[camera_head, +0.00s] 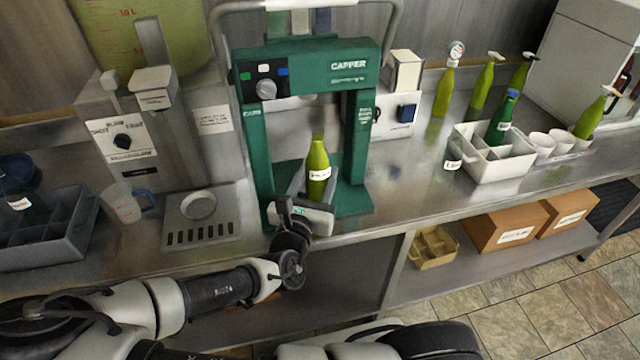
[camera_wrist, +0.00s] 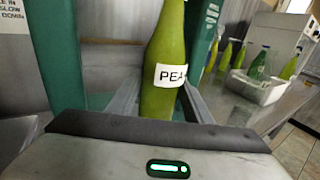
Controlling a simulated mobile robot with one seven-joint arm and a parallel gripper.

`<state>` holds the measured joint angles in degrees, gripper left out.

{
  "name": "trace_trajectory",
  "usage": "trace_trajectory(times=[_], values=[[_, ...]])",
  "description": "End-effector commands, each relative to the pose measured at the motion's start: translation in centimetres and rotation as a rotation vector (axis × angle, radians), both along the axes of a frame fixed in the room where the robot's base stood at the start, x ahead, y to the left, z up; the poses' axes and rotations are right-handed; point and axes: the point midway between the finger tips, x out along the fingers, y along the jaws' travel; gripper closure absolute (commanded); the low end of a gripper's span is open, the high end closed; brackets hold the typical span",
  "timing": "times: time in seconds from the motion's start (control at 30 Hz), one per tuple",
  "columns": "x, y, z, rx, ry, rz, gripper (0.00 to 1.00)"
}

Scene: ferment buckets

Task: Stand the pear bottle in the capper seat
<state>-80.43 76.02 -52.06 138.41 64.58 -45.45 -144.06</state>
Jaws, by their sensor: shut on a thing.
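The pear bottle (camera_head: 318,165) is yellow-green with a white label and stands upright inside the green capper (camera_head: 362,140). In the wrist view the bottle (camera_wrist: 165,50) shows its label, which reads "PEA" before it is cut off. My gripper (camera_head: 312,200) is shut on the bottle from the front, between the capper's two posts. The wrist view shows the bottle rising just beyond my gripper (camera_wrist: 160,125). The bottle's base and the capper seat are hidden behind my gripper, so I cannot tell whether the bottle touches the seat.
A white crate (camera_head: 490,168) with a dark green bottle stands at the right, near several yellow-green bottles. A grey crate (camera_head: 45,235) and a measuring jug (camera_head: 122,204) stand at the left.

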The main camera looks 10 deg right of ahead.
Motion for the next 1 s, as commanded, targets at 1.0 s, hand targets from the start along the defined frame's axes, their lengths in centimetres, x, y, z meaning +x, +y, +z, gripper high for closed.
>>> trace_trajectory(times=[1.0], values=[[8.5,0.0,-0.4,-0.001,-0.004,0.000,1.00]])
